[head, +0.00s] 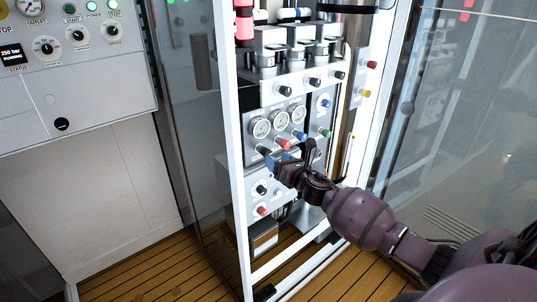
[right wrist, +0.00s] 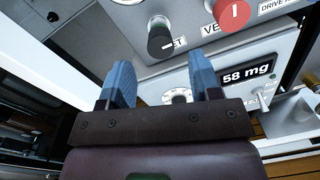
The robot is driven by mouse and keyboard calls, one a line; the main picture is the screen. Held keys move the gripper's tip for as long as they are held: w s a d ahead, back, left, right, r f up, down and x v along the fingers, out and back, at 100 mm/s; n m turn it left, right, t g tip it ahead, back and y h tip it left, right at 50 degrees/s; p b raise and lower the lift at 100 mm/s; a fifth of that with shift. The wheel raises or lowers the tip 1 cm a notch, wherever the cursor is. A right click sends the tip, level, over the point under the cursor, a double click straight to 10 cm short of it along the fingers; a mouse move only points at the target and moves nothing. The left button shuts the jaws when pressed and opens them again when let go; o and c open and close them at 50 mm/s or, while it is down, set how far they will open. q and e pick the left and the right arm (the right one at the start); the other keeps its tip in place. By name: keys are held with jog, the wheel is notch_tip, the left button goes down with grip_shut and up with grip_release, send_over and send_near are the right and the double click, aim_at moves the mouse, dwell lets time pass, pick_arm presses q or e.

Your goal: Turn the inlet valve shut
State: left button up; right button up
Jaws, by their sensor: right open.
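The inlet valve appears to be the black knob (right wrist: 160,42) with a label ending in "ET", partly cut off, on the grey panel. In the head view a black knob (head: 263,152) sits at the left of the lower knob row, just left of my right gripper (head: 280,161). In the right wrist view my right gripper (right wrist: 161,78) is open and empty, its two blue fingers apart. The black knob shows beyond the fingertips, roughly between them, and not gripped. My left gripper is not in view.
A red knob (right wrist: 233,15) labelled "VE…" is close to the right. A display box (right wrist: 248,76) reading "58 mg" lies below. Three gauges (head: 280,121) sit above the knobs. A white frame post (head: 233,150) and glass door edge the opening.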

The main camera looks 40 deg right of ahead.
aim_at(266, 153)
jog(key=shift+w+a, duration=0.1)
jog(key=shift+w, duration=2.6)
jog(key=shift+c, duration=0.3)
jog(key=c, duration=0.9)
